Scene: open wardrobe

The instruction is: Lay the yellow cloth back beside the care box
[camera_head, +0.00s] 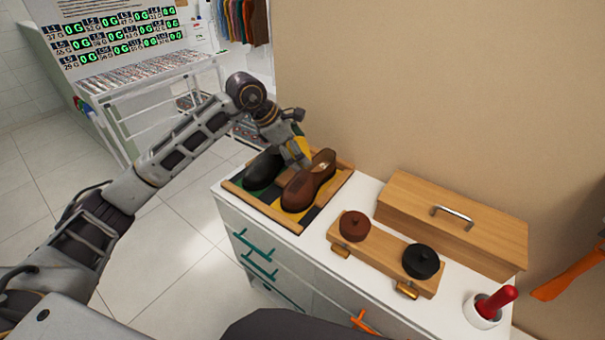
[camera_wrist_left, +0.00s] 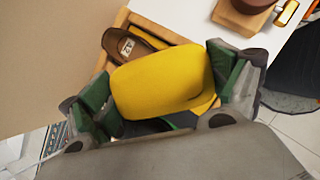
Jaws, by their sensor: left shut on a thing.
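My left gripper (camera_head: 297,143) is above the back of the shoe tray (camera_head: 231,184), shut on the yellow cloth (camera_head: 304,147). In the left wrist view the cloth (camera_wrist_left: 165,82) fills the space between the green finger pads of the gripper (camera_wrist_left: 162,92) and hides part of the tray behind it. The care box seems to be the wooden box (camera_head: 400,192) with a metal handle, at the back right of the white cabinet top, well to the right of my gripper. My right gripper is not in view.
The tray holds a dark shoe (camera_head: 263,169) and a brown shoe (camera_head: 308,182). A wooden stand (camera_head: 383,258) with a brown tin (camera_head: 355,226) and a black tin (camera_head: 420,260) lies before the box. A white cup (camera_head: 482,311) with a red-handled item stands front right.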

